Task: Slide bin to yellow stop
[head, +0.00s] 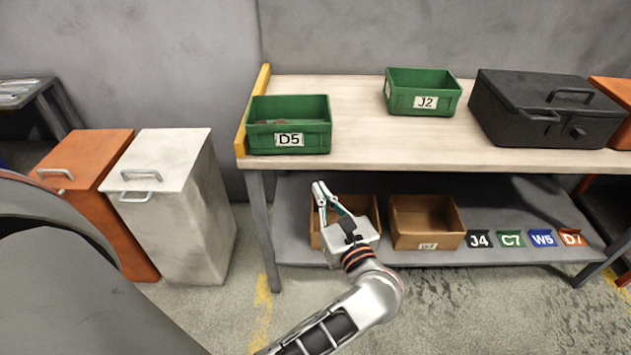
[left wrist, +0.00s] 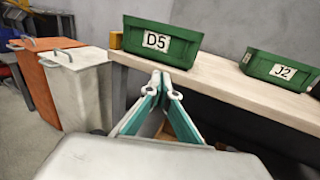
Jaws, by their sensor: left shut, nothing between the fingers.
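The green bin labelled D5 (head: 290,125) stands upright at the left end of the table, against or very close to the yellow stop (head: 255,108) along that edge. A second green bin labelled J2 (head: 423,92) stands farther back, right of the middle. My left gripper (head: 320,190) is shut and empty, in front of the table edge and lower in the picture than D5. In the left wrist view, its fingertips (left wrist: 164,82) meet just below the D5 bin (left wrist: 158,42), apart from it. My right gripper is not in view.
A black case (head: 545,108) stands on the table's right side. The tabletop (head: 365,140) is clear between D5 and the case. The lower shelf (head: 480,258) holds brown boxes (head: 425,222) and label cards. White (head: 165,200) and orange (head: 85,180) cabinets stand left.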

